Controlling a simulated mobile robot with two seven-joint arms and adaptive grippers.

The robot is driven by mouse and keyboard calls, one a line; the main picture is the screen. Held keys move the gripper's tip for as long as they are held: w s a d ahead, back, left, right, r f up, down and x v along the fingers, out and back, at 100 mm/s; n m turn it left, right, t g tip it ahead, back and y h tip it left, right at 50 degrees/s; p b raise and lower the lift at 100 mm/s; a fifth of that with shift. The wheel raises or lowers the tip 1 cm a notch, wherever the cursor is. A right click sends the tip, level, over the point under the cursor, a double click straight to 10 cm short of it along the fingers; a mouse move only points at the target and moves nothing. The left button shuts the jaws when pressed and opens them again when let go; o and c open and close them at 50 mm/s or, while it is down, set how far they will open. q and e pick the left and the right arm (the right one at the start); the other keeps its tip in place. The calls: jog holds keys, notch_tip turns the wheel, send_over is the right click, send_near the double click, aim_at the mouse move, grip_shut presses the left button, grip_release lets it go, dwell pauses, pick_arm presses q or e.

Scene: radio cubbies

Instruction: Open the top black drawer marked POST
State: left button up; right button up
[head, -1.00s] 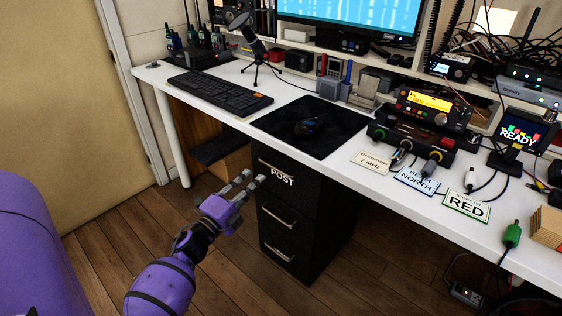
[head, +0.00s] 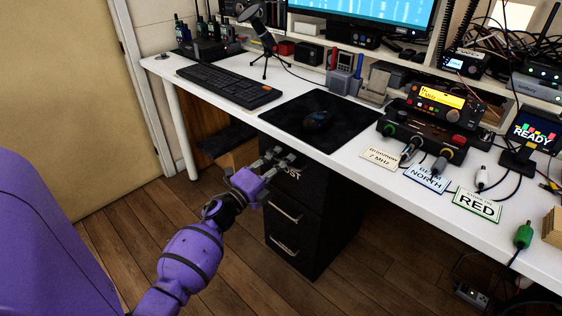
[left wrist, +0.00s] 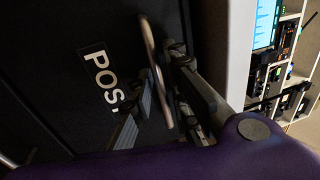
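The black drawer cabinet (head: 312,215) stands under the white desk. Its top drawer, with the white POST label (head: 290,173), looks shut, and my gripper covers part of the label. My left gripper (head: 279,158) is at the upper part of this drawer's front. In the left wrist view the label (left wrist: 102,80) is partly hidden by a finger. The top drawer's metal handle (left wrist: 151,50) runs between the two fingers of my left gripper (left wrist: 168,92). The fingers look apart, with a gap beside the handle; firm contact is not clear. My right gripper is not in view.
The white desk (head: 345,160) overhangs the cabinet, its edge close above my gripper. Two lower drawers show handles (head: 285,211). The wooden floor (head: 375,270) in front is clear.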

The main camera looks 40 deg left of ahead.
pick_arm(q)
jog(key=shift+c, duration=0.2)
grip_shut()
jog(key=shift+s, duration=0.15)
jog(key=r+p+v, duration=0.2)
jog(key=v, duration=1.2)
jog(key=s+r+p+v, duration=0.1)
jog(key=r+p+v, duration=0.1)
jog(key=v, duration=1.1)
jog(key=shift+s+a+r, duration=0.25)
jog(key=shift+s+r, duration=0.2)
jog(key=shift+r, duration=0.2)
jog(key=shift+o, duration=0.2)
grip_release()
